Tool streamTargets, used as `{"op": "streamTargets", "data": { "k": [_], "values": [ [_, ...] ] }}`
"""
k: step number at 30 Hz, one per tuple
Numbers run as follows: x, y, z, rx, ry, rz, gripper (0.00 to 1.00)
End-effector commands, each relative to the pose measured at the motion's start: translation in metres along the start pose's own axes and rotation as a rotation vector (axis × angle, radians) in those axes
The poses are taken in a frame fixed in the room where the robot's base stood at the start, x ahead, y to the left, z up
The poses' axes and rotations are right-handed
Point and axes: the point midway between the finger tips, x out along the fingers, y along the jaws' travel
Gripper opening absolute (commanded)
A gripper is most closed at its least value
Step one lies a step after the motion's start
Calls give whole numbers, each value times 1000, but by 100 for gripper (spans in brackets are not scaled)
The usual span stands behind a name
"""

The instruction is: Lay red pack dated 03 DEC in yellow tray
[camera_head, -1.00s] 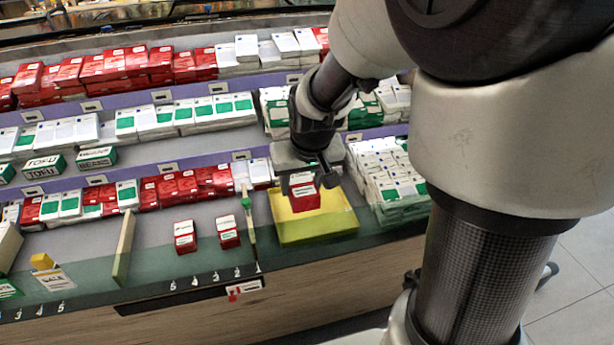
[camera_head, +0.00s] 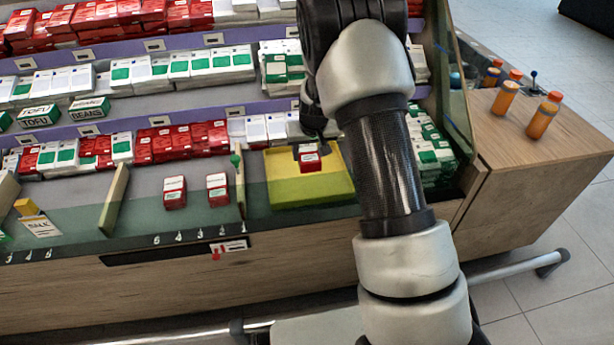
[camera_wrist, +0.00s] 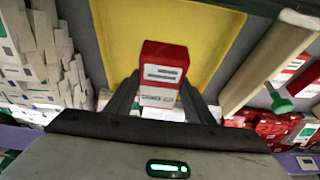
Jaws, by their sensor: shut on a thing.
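A red pack with a white label (camera_head: 310,163) is between the fingers of my gripper (camera_head: 311,148), which is shut on it. The pack also shows in the wrist view (camera_wrist: 163,64). Its printed date is too small to read. The yellow tray (camera_head: 335,189) lies on the counter under the pack, and its floor shows behind the pack in the wrist view (camera_wrist: 206,38). The pack is over the tray's inside, near its back half; I cannot tell whether it touches the floor. My arm covers the tray's right edge.
Two similar red packs (camera_head: 174,193) (camera_head: 217,190) stand on the counter left of the tray. A divider with a green knob (camera_head: 236,161) stands close to the tray's left side. Shelves of red, white and green packs rise behind. Orange bottles (camera_head: 543,116) stand on a wooden top at right.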

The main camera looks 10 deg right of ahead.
Motion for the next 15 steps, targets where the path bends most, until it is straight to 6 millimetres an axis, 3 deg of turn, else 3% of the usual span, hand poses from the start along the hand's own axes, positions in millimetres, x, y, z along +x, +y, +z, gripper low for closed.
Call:
{"op": "streamTargets", "data": {
  "k": [6, 15],
  "values": [
    [40, 0, 18, 1, -3, 0, 21],
    [72, 1, 31, 2, -3, 0, 21]
  ]
}}
